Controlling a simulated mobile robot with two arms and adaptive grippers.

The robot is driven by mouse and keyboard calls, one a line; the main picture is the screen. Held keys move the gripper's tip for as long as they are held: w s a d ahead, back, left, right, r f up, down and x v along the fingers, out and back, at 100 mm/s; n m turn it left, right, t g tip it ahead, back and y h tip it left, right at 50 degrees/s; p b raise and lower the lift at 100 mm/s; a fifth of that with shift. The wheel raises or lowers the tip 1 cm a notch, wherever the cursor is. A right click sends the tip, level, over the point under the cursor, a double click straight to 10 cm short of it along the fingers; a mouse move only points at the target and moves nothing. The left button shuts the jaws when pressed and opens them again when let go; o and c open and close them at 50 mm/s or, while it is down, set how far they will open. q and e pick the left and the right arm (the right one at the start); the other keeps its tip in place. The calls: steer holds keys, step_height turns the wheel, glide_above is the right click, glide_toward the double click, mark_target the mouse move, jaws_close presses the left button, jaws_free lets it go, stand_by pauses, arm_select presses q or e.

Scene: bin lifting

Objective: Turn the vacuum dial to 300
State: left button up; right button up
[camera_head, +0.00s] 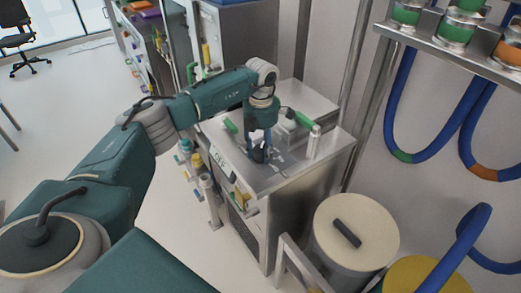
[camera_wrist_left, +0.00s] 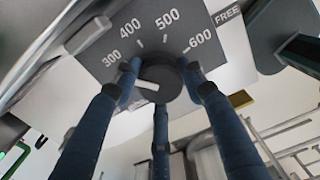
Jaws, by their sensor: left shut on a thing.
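The vacuum dial (camera_wrist_left: 172,78) is a round black knob with a white pointer mark, on a grey plate printed 300, 400, 500 and 600. Its white mark (camera_wrist_left: 147,86) points to the left, on the side of the 300 label (camera_wrist_left: 112,57) and a little below it. My left gripper (camera_wrist_left: 161,92) has its blue fingers closed around the knob. In the head view the left gripper (camera_head: 259,143) reaches down to the dark dial (camera_head: 259,156) on top of the metal cabinet (camera_head: 281,183). Its fingers partly hide the dial there. My right gripper is not in view.
An OFF label (camera_head: 219,164) is on the cabinet's left edge. A lidded round bin (camera_head: 372,225) stands at the right, and blue hoses (camera_head: 428,150) hang from a rack (camera_head: 440,39). Open floor lies at the left.

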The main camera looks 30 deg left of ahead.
mark_target(262, 149)
arm_select(q)
steer(key=o, duration=1.2)
steer(key=shift+w+d+r, duration=0.1)
steer(key=shift+w+r, duration=0.05)
steer(key=shift+c, duration=0.2)
step_height(262, 149, up, 12)
